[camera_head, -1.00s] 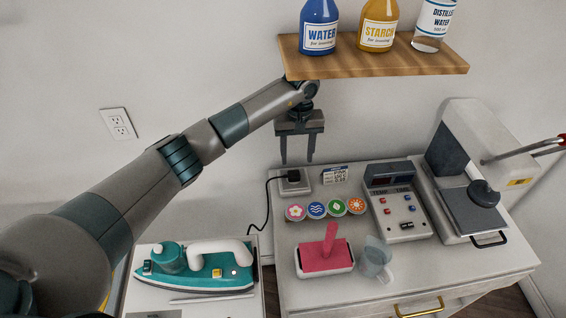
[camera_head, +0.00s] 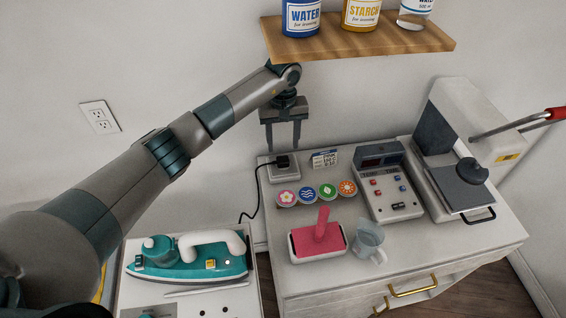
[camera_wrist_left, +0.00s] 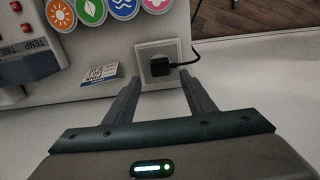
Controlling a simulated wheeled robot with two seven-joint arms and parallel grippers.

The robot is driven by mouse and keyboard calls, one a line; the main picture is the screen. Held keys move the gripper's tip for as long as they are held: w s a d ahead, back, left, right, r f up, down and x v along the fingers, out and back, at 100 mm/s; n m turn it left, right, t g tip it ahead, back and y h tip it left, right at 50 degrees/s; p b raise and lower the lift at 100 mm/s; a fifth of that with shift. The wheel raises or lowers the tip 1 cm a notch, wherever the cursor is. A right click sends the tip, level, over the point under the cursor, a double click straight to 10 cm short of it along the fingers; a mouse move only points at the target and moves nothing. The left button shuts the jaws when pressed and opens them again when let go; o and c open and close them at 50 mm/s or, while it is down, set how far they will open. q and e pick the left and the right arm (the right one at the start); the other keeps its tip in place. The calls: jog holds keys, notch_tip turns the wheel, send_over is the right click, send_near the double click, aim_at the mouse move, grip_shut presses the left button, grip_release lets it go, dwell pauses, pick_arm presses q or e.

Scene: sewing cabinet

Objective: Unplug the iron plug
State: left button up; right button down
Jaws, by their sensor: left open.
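The black iron plug (camera_head: 283,161) sits in a small white socket box (camera_head: 284,173) at the back left of the cabinet top. Its black cord (camera_head: 256,203) runs down the left side toward the teal iron (camera_head: 190,262). My left gripper (camera_head: 283,147) points down just above the plug, its jaws open and empty. In the left wrist view the plug (camera_wrist_left: 160,67) shows ahead, between the lines of the two spread fingers (camera_wrist_left: 160,90), apart from them as far as I can tell. My right gripper is not in view.
Several round coloured badges (camera_head: 308,195), a small printed card (camera_head: 325,159) and a control box (camera_head: 386,180) stand close to the socket. A wooden shelf (camera_head: 365,43) with bottles overhangs above.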

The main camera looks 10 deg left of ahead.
aim_at(281, 160)
pick_arm(q)
notch_tip(281, 160, down, 5)
jog(key=b, duration=0.3)
jog(key=shift+f, duration=0.15)
jog(key=shift+f+b, duration=0.75)
jog(key=shift+b, duration=0.2)
jog(key=shift+s+f, duration=0.1)
jog(key=shift+f, duration=0.1)
jog(key=shift+s+a+f+b, duration=0.1)
jog(key=shift+s+a+b, duration=0.15)
jog(key=shift+b, duration=0.2)
